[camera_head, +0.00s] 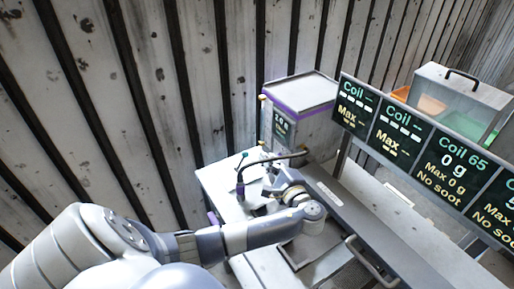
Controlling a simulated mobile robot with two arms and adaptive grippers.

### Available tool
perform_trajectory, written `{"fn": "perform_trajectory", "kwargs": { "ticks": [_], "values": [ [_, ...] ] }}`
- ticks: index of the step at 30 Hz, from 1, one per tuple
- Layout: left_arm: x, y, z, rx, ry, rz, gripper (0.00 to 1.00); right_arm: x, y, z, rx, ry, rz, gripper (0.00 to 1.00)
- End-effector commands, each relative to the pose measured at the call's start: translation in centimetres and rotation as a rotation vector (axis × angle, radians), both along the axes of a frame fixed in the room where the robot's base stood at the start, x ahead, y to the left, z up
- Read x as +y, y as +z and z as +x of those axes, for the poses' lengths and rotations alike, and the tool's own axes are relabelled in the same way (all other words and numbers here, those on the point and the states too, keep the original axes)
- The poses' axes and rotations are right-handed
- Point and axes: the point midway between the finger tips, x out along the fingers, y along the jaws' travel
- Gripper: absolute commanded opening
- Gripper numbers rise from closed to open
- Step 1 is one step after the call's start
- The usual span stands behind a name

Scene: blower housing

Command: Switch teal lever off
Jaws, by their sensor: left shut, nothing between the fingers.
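A small teal-tipped lever (244,155) stands at the back left of the white bench top, near the wooden wall. It is small, and its exact position is hard to read. My left gripper (271,160) is at the end of the arm reaching in from the lower left. It is shut and empty, just right of the teal tip and seemingly apart from it. The fingers are small and partly hidden by my wrist. My right gripper is not in view.
A grey box with purple trim (303,92) stands behind. A sign with coil readings (430,150) is on the right. White bench top (215,180) shows at left.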

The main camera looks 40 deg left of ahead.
Motion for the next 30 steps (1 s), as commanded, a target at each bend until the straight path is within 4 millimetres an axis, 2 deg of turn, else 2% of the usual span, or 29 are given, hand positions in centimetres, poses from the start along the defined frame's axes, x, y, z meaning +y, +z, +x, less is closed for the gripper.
{"fn": "perform_trajectory", "kwargs": {
  "ticks": [1, 12, 18, 30],
  "values": [
    [0.0, -1.1, 0.0, 0.0, 0.0, 0.0, 0.0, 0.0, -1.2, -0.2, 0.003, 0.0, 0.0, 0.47],
    [0.0, -6.1, 0.0, 0.0, 0.0, 0.0, 0.0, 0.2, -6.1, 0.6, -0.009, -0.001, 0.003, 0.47],
    [0.0, -6.9, 0.0, 0.0, 0.0, 0.0, 0.0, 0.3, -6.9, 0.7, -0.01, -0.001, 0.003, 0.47],
    [0.1, -6.9, 0.1, 0.0, 0.0, 0.0, 0.0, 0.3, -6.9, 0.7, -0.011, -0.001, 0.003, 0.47]
  ]
}}
